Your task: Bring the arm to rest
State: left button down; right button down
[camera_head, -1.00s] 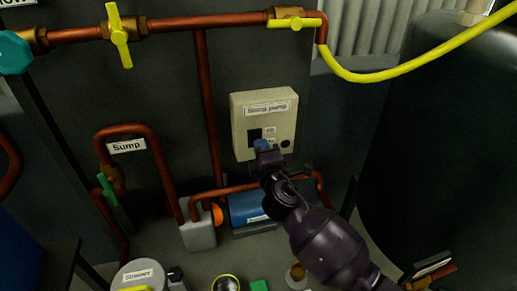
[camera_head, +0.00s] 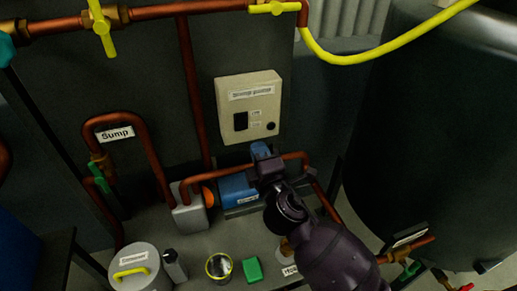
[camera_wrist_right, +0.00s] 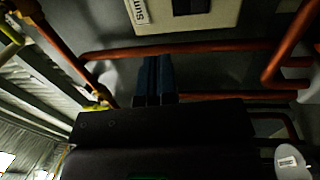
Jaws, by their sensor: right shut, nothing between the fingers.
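My right gripper (camera_head: 261,152) is dark with blue fingertips and reaches in from the lower right in the head view. It is shut and empty, in front of the blue pump and below the beige switch box (camera_head: 248,107). In the right wrist view its blue fingers (camera_wrist_right: 154,76) lie side by side, with part of the switch box (camera_wrist_right: 185,14) at the top. My left gripper is not in view.
Copper pipes (camera_head: 185,90) run up the wall behind the blue pump (camera_head: 237,190). A strainer pot (camera_head: 136,266), a jar (camera_head: 219,267) and a green block (camera_head: 253,270) stand at the front. A large dark tank (camera_head: 440,130) stands at right.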

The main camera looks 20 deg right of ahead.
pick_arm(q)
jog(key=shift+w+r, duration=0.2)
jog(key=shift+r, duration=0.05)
